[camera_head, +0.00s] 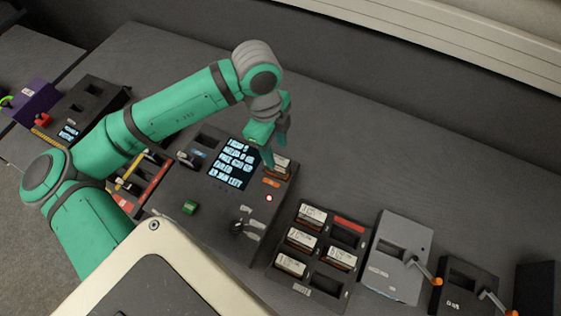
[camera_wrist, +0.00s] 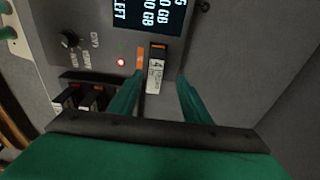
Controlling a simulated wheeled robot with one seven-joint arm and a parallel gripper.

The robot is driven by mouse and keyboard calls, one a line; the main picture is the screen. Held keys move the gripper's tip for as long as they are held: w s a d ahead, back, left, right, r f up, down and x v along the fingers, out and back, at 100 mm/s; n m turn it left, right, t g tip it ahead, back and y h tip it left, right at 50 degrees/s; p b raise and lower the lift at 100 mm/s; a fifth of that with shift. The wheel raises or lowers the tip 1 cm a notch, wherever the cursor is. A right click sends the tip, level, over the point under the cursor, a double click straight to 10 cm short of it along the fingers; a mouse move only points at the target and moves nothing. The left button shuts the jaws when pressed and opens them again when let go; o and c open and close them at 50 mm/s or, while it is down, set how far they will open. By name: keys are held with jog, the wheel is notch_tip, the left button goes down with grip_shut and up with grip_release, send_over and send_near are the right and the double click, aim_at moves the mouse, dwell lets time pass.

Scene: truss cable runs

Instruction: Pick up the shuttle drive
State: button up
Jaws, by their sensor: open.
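A small drive with a white label, likely the shuttle drive (camera_head: 281,168), stands in a slot at the right edge of the dark console (camera_head: 222,215). In the wrist view the drive (camera_wrist: 156,72) shows a dark top end with an orange mark and a white handwritten label. My gripper (camera_head: 272,150) is open above the drive. In the wrist view the fingers of my gripper (camera_wrist: 159,85) lie on either side of it, with a visible gap at the right finger. Whether the left finger touches it is unclear.
The console has a lit screen (camera_head: 233,163), a green button (camera_head: 190,207) and a knob (camera_head: 238,227). A rack (camera_head: 322,253) with several labelled drives stands to its right, then grey (camera_head: 399,257) and black lever boxes (camera_head: 463,288). The table behind is clear.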

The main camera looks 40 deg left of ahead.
aim_at(276, 159)
jog(key=f, duration=0.3)
jog(key=shift+s+d, duration=0.35)
jog(key=shift+s, duration=0.05)
jog(key=f, duration=0.5)
jog(key=shift+w+d, duration=0.1)
jog(key=shift+d, duration=0.25)
grip_shut()
